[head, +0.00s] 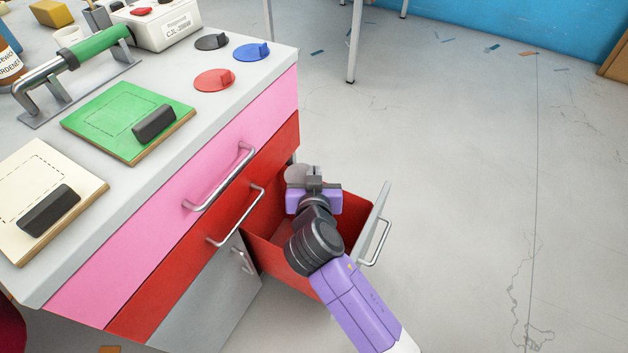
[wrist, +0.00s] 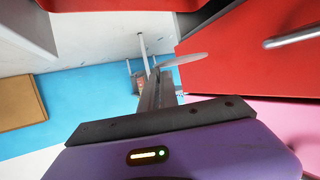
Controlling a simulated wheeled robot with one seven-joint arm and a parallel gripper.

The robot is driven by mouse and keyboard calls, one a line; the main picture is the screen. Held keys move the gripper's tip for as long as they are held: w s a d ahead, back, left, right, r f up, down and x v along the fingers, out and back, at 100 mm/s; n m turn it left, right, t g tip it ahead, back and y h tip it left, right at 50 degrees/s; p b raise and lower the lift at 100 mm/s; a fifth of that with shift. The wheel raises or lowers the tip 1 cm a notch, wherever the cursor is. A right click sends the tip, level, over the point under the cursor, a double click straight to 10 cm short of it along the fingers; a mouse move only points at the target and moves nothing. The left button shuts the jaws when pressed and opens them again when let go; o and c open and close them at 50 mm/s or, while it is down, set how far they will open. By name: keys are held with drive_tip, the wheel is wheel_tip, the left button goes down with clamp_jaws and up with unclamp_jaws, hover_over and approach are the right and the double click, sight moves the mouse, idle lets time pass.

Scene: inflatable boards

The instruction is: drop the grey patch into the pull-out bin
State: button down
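The grey patch (head: 298,174) is a thin round disc at the tip of my gripper (head: 314,177). In the wrist view the patch (wrist: 184,60) shows nearly edge-on beside the fingertips (wrist: 156,80), which look closed together on it. The pull-out bin (head: 276,262) is a red drawer with a grey front and a metal handle, pulled out from the cabinet's right side. My gripper and the patch are over the far part of its opening, above the bin floor. My arm hides part of the bin.
The bench (head: 205,110) carries black (head: 211,41), blue (head: 252,52) and red (head: 214,79) round patches, a green board (head: 125,115), a cream board (head: 45,190) and a green-handled tool (head: 100,42). Pink and red drawers are shut.

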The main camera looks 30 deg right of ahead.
wheel_tip(320, 180, down, 6)
drive_tip(key=b, duration=0.4)
drive_tip(key=c, duration=1.5)
unclamp_jaws()
drive_tip(key=shift+c, duration=0.2)
drive_tip(key=shift+s+r, duration=0.1)
drive_tip(key=p+v, duration=0.1)
drive_tip(key=v, duration=0.6)
drive_tip(key=shift+s+a+p, duration=0.15)
drive_tip(key=shift+s+p, duration=0.15)
drive_tip(key=shift+r, duration=0.15)
